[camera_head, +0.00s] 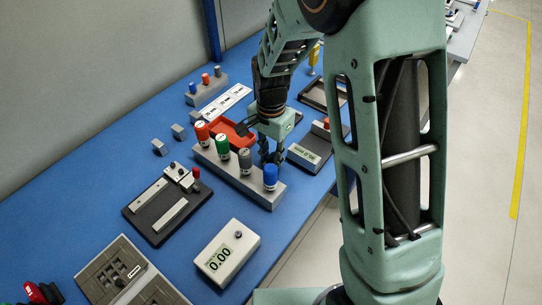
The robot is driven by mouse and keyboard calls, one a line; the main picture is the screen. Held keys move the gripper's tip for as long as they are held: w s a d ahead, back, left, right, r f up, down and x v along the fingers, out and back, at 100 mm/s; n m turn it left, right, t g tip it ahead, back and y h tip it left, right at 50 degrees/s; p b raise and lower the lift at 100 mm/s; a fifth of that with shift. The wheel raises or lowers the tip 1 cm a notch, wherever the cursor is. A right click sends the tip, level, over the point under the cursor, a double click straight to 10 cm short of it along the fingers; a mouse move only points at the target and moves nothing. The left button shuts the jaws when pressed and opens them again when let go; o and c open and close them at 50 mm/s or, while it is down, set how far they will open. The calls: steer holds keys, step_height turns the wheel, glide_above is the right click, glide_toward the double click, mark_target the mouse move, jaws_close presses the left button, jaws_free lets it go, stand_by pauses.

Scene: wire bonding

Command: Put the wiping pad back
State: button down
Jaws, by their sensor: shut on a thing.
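My gripper (272,156) points down over the blue bench, just behind the grey rack with several coloured cylinders. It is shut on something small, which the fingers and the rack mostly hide. I take this to be the wiping pad, but its shape and colour cannot be made out. A red tray (233,132) lies flat on the bench just left of my gripper, partly hidden by the cylinders. I cannot tell whether the held thing touches the bench.
The grey rack (266,193) holds orange, green, grey and blue cylinders close in front of my gripper. A black fixture (154,224), a white 0.00 display box (225,254) and a grey device with a small screen (309,152) stand around. Bare blue bench (110,157) lies at left.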

mark_target(271, 155)
steer(key=c, duration=1.7)
jaws_free()
steer(key=shift+f, duration=0.15)
step_height(271, 155, up, 12)
steer(key=shift+r+p, duration=0.2)
steer(key=shift+p, duration=0.15)
